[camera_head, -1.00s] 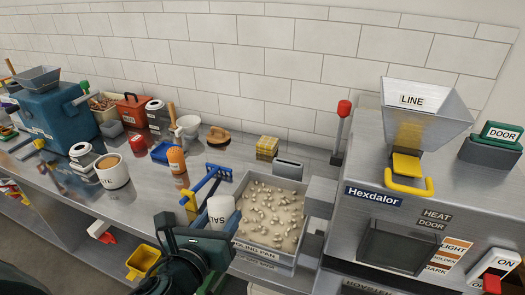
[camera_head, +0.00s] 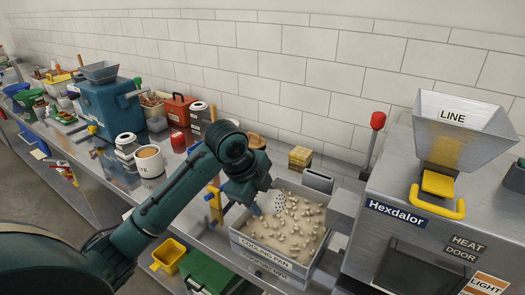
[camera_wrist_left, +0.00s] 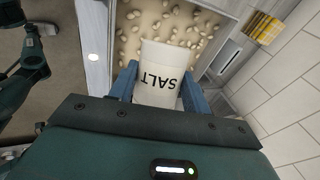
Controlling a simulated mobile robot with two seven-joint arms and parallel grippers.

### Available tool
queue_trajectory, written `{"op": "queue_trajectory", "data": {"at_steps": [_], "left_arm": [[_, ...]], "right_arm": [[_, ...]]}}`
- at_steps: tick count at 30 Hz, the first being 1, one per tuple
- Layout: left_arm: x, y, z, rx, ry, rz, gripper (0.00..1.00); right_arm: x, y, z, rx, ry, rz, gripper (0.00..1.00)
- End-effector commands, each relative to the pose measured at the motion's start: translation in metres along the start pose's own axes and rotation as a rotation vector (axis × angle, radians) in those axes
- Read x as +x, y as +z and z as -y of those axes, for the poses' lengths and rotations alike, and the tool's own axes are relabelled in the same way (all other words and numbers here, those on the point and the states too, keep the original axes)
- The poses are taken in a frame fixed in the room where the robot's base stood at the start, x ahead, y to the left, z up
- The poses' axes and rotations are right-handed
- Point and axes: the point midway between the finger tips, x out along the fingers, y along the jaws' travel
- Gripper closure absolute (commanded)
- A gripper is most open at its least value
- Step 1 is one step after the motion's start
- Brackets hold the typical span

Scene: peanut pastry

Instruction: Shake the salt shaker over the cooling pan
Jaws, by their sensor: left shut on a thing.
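The white salt shaker (camera_wrist_left: 160,75) is held between the blue fingers of my left gripper (camera_wrist_left: 159,88) in the left wrist view, its SALT label upside down there. In the head view my left gripper (camera_head: 262,201) is over the left part of the cooling pan (camera_head: 262,252). The shaker's dotted end (camera_head: 281,203) shows just beyond the gripper, tipped over the pan; the rest is mostly hidden. The pan is a grey tray with a beige layer and many scattered nuts. I do not see my right gripper.
The grey Hexdalor machine (camera_head: 395,222) with its hopper stands right of the pan. A yellow block (camera_head: 300,158) and a grey holder (camera_head: 318,180) are behind it. A white mug (camera_head: 150,161) and canisters stand left. A yellow bin (camera_head: 169,256) sits below the counter edge.

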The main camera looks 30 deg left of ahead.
Motion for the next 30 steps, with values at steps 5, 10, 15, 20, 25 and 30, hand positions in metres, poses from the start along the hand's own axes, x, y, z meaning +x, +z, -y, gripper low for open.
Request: {"op": "queue_trajectory", "data": {"at_steps": [5, 10, 15, 20, 25, 30], "left_arm": [[0.001, 0.004, 0.007, -0.433, -0.044, -0.355, 0.79], [-0.013, 0.002, 0.024, -0.749, -0.192, -0.651, 0.79], [-0.054, -0.002, 0.052, -0.892, -0.316, -0.853, 0.79], [-0.084, -0.004, 0.063, -0.897, -0.318, -0.913, 0.79], [-0.094, -0.005, 0.065, -0.893, -0.307, -0.93, 0.79], [-0.094, -0.005, 0.065, -0.893, -0.307, -0.929, 0.79]], "right_arm": [[0.003, 0.003, 0.001, 0.002, -0.002, -0.005, 0.64], [0.005, 0.003, 0.003, 0.003, -0.007, -0.019, 0.64], [0.009, 0.004, 0.007, 0.005, -0.016, -0.035, 0.64], [0.008, 0.003, 0.008, 0.004, -0.021, -0.045, 0.64], [0.007, 0.002, 0.008, 0.002, -0.022, -0.048, 0.64], [0.007, 0.002, 0.008, 0.0, -0.022, -0.047, 0.64]]}}
